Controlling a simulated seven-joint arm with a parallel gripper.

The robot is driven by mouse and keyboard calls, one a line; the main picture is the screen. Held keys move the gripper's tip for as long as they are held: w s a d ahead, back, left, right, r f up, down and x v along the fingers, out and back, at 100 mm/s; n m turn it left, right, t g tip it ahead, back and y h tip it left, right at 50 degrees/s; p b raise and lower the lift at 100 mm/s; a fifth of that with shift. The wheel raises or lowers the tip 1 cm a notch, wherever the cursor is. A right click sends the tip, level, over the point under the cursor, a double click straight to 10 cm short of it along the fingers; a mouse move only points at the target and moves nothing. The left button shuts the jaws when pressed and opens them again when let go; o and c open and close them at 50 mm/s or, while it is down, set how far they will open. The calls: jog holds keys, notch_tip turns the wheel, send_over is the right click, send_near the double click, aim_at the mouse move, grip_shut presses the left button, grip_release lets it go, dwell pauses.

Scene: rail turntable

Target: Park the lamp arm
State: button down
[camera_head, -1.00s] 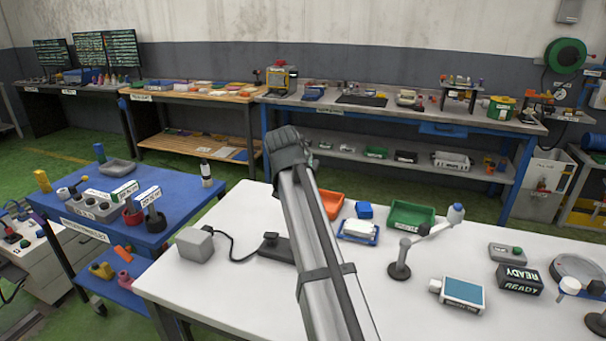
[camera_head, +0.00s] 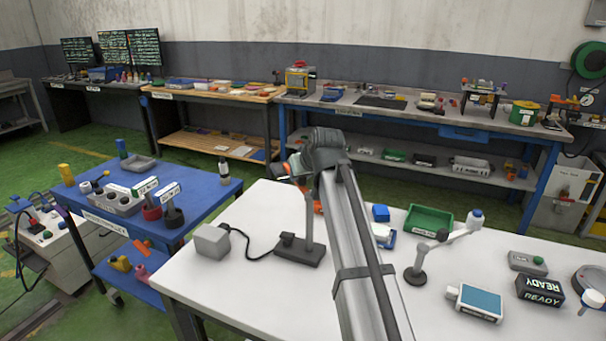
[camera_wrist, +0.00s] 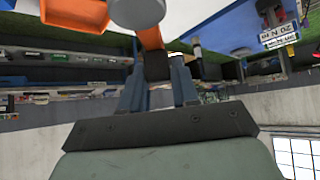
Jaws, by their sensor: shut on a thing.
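The lamp has a dark base (camera_head: 300,250) on the white table and a thin grey post (camera_head: 309,215) rising from it. In the wrist view the orange lamp arm (camera_wrist: 151,38) runs between the two blue-grey fingers of my gripper (camera_wrist: 157,72), which is shut on it. A round grey-white part (camera_wrist: 138,10) sits at the top of that view, overlapping the orange arm. In the head view my gripper (camera_head: 293,170) is small, left of my wrist and above the lamp base, with orange showing at it. The join of arm and post is partly hidden.
A cable links the lamp base to a grey box (camera_head: 211,240). Right of my arm are a green tray (camera_head: 428,219), a jointed grey stand (camera_head: 416,273) and a blue-topped device (camera_head: 478,301). The orange tray (camera_wrist: 75,12) is mostly hidden in the head view. A blue cart (camera_head: 97,193) stands left.

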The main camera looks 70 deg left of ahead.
dwell(0.4)
jog(key=c, duration=0.9)
grip_release()
jog(key=v, duration=1.4)
